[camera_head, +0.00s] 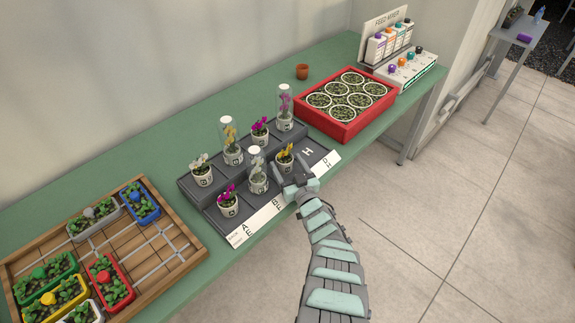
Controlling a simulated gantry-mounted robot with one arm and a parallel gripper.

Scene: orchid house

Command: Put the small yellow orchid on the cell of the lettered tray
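The small yellow orchid (285,157) stands upright in a white pot in the front row of the dark grey lettered tray (320,149). My gripper (290,170) is at the tray's front edge, just in front of that pot. Its two dark fingers look spread, one near each side of the pot; whether they touch it I cannot tell. A bare cell marked H (308,152) lies to the right of the yellow orchid. Another yellow orchid (230,133) stands under a clear cover in the back row.
The tray also holds a pink orchid (228,203), a white orchid (201,172), a covered white orchid (257,172) and other pink ones. A red crate (349,132) stands to the right. A wooden tray (188,258) of seedlings lies left. A small terracotta pot (302,72) stands behind.

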